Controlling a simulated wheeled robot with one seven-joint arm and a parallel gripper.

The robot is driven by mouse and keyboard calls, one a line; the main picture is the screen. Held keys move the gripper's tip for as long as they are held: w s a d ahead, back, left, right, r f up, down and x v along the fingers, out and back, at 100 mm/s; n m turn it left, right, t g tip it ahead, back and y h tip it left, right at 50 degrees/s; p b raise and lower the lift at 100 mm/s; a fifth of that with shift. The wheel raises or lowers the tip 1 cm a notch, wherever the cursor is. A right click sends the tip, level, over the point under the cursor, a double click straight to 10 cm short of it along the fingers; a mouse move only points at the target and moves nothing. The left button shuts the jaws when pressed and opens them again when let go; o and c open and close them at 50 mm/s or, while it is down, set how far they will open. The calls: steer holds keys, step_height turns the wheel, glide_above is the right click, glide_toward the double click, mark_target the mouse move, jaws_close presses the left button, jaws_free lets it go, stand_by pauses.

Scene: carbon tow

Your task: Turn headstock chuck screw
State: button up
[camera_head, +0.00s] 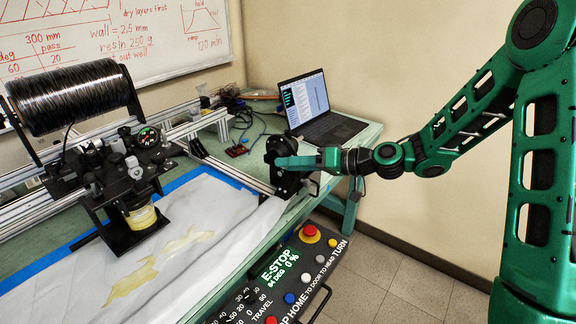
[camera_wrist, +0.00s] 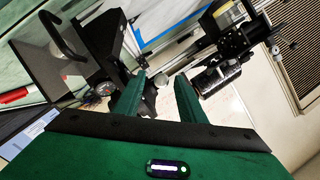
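The headstock (camera_head: 284,178) is a black unit at the right end of the winder rail, on the green bench. My gripper (camera_head: 290,161) reaches in from the right, and its green finger overlaps the headstock's face in the head view. In the wrist view the two green fingers of my gripper (camera_wrist: 160,75) stand apart, with a visible gap between the tips. A black block, likely the headstock (camera_wrist: 112,42), is just beyond the left finger, with a small round dial (camera_wrist: 105,89) beside it. I cannot make out the chuck screw, nor tell whether a finger touches the headstock.
An open laptop (camera_head: 318,108) sits behind the headstock. The control panel (camera_head: 290,272) in front has a red button and reads "E-STOP", "84 DEG" and "0 %". A carriage (camera_head: 125,175) under a black tow spool (camera_head: 75,97) stands left. Floor at right is clear.

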steer(key=shift+w+a, duration=0.1)
steer(key=shift+a, duration=0.15)
jaws_close()
steer(key=shift+f, duration=0.1)
steer(key=shift+n+t+h, duration=0.8)
steer(key=shift+n+t, duration=0.05)
steer(key=shift+n, duration=0.85)
steer(key=shift+n+t+h, duration=0.8)
steer(key=shift+n+t, duration=0.05)
steer(key=shift+n, duration=0.85)
steer(key=shift+d, duration=0.1)
